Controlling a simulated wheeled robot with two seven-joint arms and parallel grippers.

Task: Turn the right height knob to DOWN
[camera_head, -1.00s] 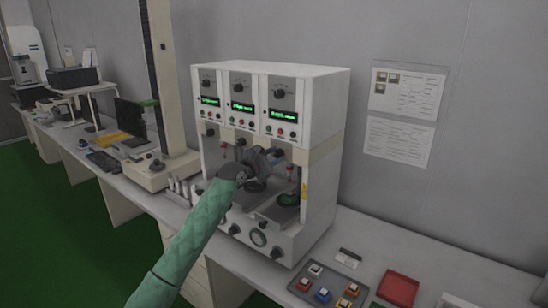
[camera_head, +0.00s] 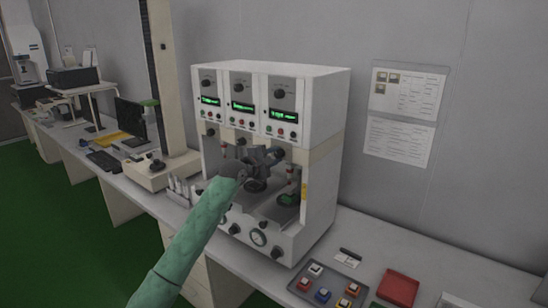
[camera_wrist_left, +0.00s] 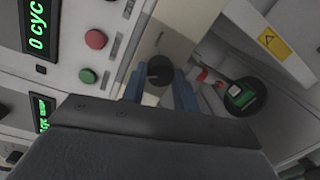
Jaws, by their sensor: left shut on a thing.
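The white test machine (camera_head: 318,110) has three stations, each with a green display. The right height knob (camera_wrist_left: 160,70) is a black round knob on a beige panel in the left wrist view. My left gripper (camera_wrist_left: 158,88) has its blue fingers on either side of this knob and is shut on it. In the head view my left gripper (camera_head: 277,154) is at the right station, below the display panel, and the knob is hidden there. I cannot read a DOWN mark or the knob's pointer. My right gripper is in neither view.
A green-topped black part (camera_wrist_left: 245,97) lies in the right station, beside a red-tipped rod (camera_wrist_left: 203,75). Red (camera_wrist_left: 96,39) and green (camera_wrist_left: 88,75) buttons are close to the gripper. A tray of coloured buttons (camera_head: 330,281) and a red tray (camera_head: 398,288) stand on the bench at right.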

